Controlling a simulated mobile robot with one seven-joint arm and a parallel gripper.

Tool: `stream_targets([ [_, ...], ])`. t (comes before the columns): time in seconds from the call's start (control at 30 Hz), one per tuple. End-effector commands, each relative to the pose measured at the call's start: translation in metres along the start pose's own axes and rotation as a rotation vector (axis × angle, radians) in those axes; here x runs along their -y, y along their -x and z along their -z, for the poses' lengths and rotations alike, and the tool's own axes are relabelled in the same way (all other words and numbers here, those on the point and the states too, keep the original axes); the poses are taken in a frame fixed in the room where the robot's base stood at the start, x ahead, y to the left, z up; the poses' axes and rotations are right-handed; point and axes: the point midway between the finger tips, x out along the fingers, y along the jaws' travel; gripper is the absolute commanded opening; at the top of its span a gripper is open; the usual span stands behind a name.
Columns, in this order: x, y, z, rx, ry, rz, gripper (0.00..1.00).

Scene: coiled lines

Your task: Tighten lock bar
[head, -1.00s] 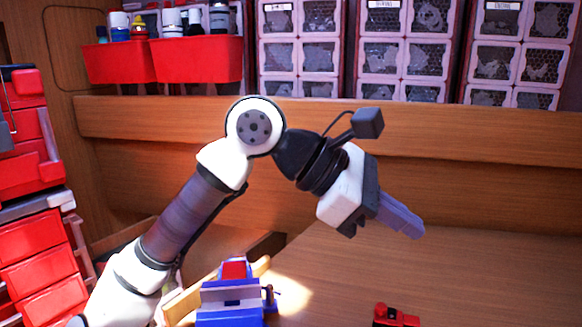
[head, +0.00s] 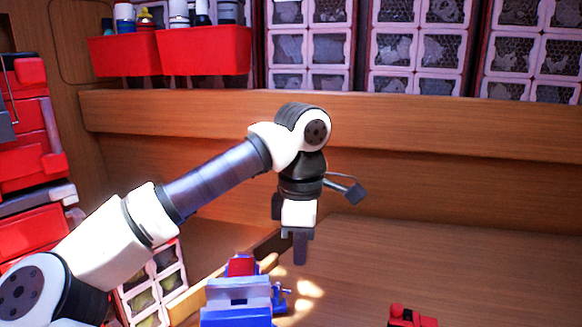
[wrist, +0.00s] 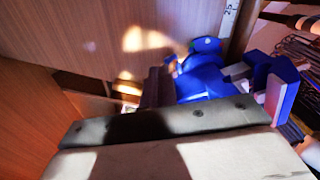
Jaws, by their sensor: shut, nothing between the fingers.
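A blue vise (head: 238,305) with grey jaws and a red part on top stands at the bottom centre of the head view. A small bar-like part (head: 281,292) sticks out on its right side; I cannot tell for sure that it is the lock bar. My gripper (head: 300,256) points straight down above and slightly right of the vise, apart from it. Its fingers are shut with nothing between them. In the wrist view, blue parts that look like the vise (wrist: 203,85) lie beyond my gripper's dark fingers, which hide some of them.
A red object (head: 412,317) lies on the wooden bench at the lower right. Red drawers (head: 30,140) stand at the left. Red bins (head: 204,52) and clear-fronted storage boxes (head: 420,45) sit on the back shelf.

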Motion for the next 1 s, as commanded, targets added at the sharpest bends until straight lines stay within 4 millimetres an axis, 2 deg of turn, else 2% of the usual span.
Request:
stream_targets([
  [0.03,0.000,-0.012,0.000,0.000,0.000,0.000,0.00],
  [0.1,0.000,-0.022,0.000,0.001,0.000,0.000,0.00],
  [0.33,0.000,-0.045,0.000,0.001,0.000,0.000,0.00],
  [1.0,0.001,-0.048,0.001,0.002,0.000,0.000,0.00],
])
